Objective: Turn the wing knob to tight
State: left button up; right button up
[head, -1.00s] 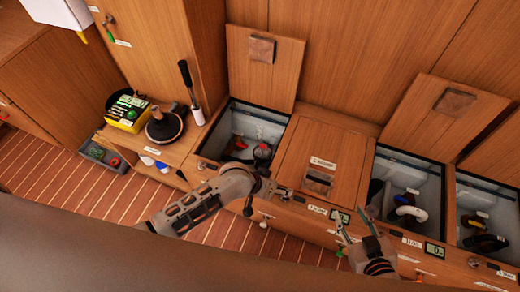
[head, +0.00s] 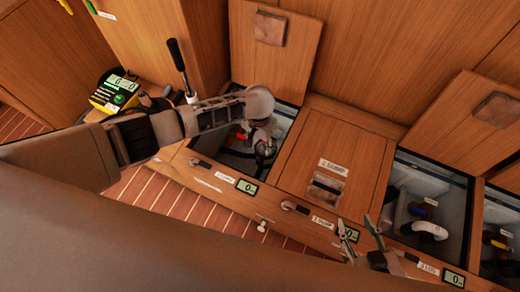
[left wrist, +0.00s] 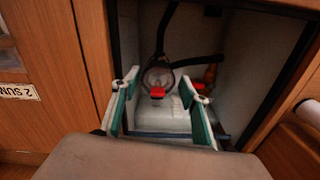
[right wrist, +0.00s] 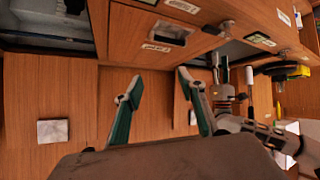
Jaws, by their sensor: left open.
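A red wing-shaped knob (left wrist: 157,92) sits on top of a round clear-lidded fitting (left wrist: 158,76) in the open left locker. A second red handle (left wrist: 199,86) is to its right, partly behind a finger. My left gripper (left wrist: 158,80) is open, its green-padded fingers either side of the knob in the picture; I see no contact. In the head view my left gripper (head: 262,140) reaches down into the locker (head: 297,135) and partly hides the fitting. My right gripper (head: 357,230) is open and empty above the bench front; it also shows in the right wrist view (right wrist: 160,75).
Dark hoses (left wrist: 165,35) run behind the fitting. The locker walls are close on both sides. A closed lid (head: 345,150) lies to the right, with another open locker (head: 405,170) beyond. A yellow meter (head: 115,93) and a black-handled lever (head: 177,58) stand at left.

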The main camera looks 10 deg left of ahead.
aim_at(259, 155)
pick_arm(q)
jog(key=f+b, duration=0.3)
jog(key=f, duration=0.4)
jog(key=shift+s, duration=0.2)
jog(key=shift+w+r, duration=0.1)
jog(key=c, duration=0.9)
jog(key=shift+c, duration=0.9)
pick_arm(e)
jog(key=a, duration=0.1)
jog(key=a+r+y, duration=0.1)
jog(key=shift+w+a, duration=0.3)
jog(key=shift+w, duration=0.05)
